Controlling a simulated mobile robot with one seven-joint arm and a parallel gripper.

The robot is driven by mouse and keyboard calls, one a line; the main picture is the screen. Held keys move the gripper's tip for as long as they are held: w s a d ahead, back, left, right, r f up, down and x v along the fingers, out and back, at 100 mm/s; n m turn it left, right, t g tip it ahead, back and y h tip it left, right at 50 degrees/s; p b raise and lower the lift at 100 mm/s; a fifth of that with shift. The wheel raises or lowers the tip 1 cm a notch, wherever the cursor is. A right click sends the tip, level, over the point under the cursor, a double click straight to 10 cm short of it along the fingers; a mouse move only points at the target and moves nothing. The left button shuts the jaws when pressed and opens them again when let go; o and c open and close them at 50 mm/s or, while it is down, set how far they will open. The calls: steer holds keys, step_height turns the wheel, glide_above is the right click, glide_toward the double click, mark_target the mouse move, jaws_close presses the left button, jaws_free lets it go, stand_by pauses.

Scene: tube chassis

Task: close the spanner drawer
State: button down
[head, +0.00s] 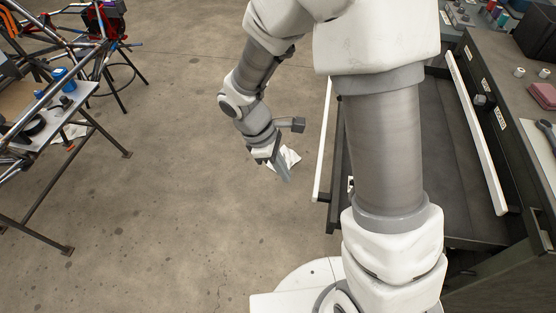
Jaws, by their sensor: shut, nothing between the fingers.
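A dark drawer (462,190) is pulled out of the grey cabinet at the right. Its long white handle (321,150) runs along its front edge, on the left side of the drawer. My arm crosses over the drawer and hides much of its middle. The visible part of the drawer floor looks bare; I see no spanners in it and cannot read a label on it. My gripper (284,173) is shut and empty. It points down over the floor, to the left of the handle and apparently apart from it.
Another white handle (476,132) is on the cabinet face above the open drawer. The worktop holds a spanner (547,131), a pink block (543,95) and a black box (540,35). A tube frame (80,120) stands at the left.

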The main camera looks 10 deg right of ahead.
steer(key=d+f, duration=0.1)
steer(key=s+d, duration=0.1)
steer(key=d, duration=0.1)
steer(key=d+f, duration=0.1)
steer(key=d, duration=0.1)
steer(key=shift+s+f+b, duration=0.3)
steer(key=shift+b, duration=0.1)
